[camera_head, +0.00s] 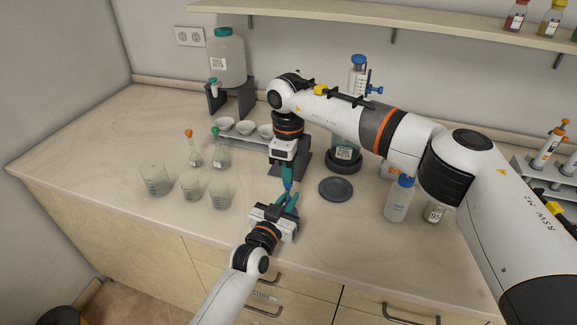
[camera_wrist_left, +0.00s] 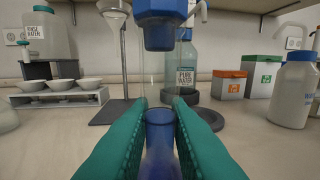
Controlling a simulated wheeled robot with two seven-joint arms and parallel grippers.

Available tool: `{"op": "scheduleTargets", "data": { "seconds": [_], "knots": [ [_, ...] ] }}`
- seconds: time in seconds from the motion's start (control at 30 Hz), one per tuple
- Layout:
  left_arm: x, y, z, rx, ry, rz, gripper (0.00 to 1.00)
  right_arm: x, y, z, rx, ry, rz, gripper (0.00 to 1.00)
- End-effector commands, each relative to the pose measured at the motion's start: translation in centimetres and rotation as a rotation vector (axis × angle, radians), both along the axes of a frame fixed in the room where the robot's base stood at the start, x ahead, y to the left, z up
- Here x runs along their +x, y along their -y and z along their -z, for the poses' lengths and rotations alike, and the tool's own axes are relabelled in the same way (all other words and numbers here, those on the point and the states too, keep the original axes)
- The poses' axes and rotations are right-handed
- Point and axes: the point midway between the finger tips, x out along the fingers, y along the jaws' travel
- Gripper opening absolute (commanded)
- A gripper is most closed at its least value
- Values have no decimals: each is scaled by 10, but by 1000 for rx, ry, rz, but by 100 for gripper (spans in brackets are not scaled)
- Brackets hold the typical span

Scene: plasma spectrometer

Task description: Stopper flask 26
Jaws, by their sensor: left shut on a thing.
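My left gripper (camera_head: 288,201) is shut on the neck of a blue-tinted flask (camera_wrist_left: 160,145), with one teal finger on each side in the left wrist view (camera_wrist_left: 160,125). The flask's body and number are hidden. A blue stopper (camera_wrist_left: 160,28) hangs above the flask mouth, with a clear gap between them. It also shows in the head view as a small blue spot (camera_head: 288,186). My right gripper (camera_head: 287,178) points down from above with its teal fingers around the stopper, just over my left gripper.
Several glass vessels stand to the left, including an orange-stoppered flask (camera_head: 194,152) and a green-stoppered flask (camera_head: 220,156). A dark round disc (camera_head: 336,189) lies right of the grippers. A white bottle with a blue cap (camera_head: 398,202) stands further right. The front counter strip is mostly clear.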

Motion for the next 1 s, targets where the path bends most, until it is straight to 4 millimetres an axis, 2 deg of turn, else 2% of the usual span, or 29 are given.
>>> {"op": "scheduleTargets", "data": {
  "seconds": [0.23,0.53,0.67,0.9,1.0],
  "knots": [
    [0,0,0,0,0,0,0,0,0,8,-1,-1,0,15],
    [0,0,0,0,-1,0,0,0,0,6,0,0,0,15],
    [0,0,0,0,-1,0,0,0,0,-3,1,1,0,15],
    [0,0,1,0,-1,0,0,0,0,-31,0,1,0,15],
    [0,0,1,0,-1,0,0,0,0,-33,-1,0,0,15]
  ]
}}
